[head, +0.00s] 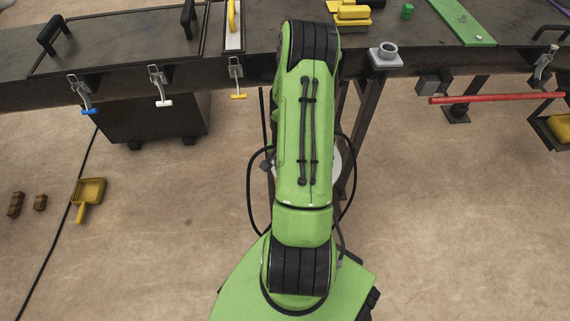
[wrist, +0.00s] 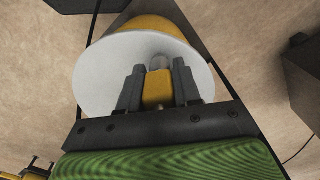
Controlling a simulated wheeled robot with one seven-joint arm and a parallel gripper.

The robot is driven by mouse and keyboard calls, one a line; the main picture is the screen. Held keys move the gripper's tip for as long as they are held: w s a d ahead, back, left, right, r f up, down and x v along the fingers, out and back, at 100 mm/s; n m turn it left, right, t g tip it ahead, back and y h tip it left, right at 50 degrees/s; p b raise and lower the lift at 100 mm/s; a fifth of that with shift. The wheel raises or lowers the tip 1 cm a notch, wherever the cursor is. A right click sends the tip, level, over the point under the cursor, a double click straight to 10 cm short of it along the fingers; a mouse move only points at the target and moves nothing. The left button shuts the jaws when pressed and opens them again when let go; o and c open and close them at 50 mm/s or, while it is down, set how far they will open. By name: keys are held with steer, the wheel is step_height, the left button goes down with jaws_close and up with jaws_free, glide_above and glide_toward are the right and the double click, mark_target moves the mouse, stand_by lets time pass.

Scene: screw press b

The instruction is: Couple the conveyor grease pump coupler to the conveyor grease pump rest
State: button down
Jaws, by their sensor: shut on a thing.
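My gripper (wrist: 158,88) shows in the wrist view, with its two dark fingers closed on a yellow block, which I take to be the grease pump coupler (wrist: 157,92). A grey rounded tip shows just beyond the block; I cannot tell whether it belongs to the coupler or to the rest. Behind the fingers is the white round face of a yellow drum-like body (wrist: 105,72), likely the grease pump. I cannot make out the rest with certainty. In the head view my green arm hides the gripper and the coupler. A sliver of the white face (head: 335,162) shows beside the arm.
A dark workbench (head: 130,60) with toggle clamps along its edge crosses the back. A grey ring fitting (head: 385,55) sits on its edge. A red bar (head: 490,98) juts at right. Black hose (head: 352,180) loops around my arm. Floor at left holds a yellow scoop (head: 88,193).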

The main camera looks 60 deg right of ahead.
steer(key=shift+f, duration=0.25)
steer(key=c, duration=0.7)
jaws_free()
steer(key=shift+r, duration=0.1)
step_height(320, 180, up, 16)
steer(key=p, duration=0.6)
steer(key=shift+f, duration=0.2)
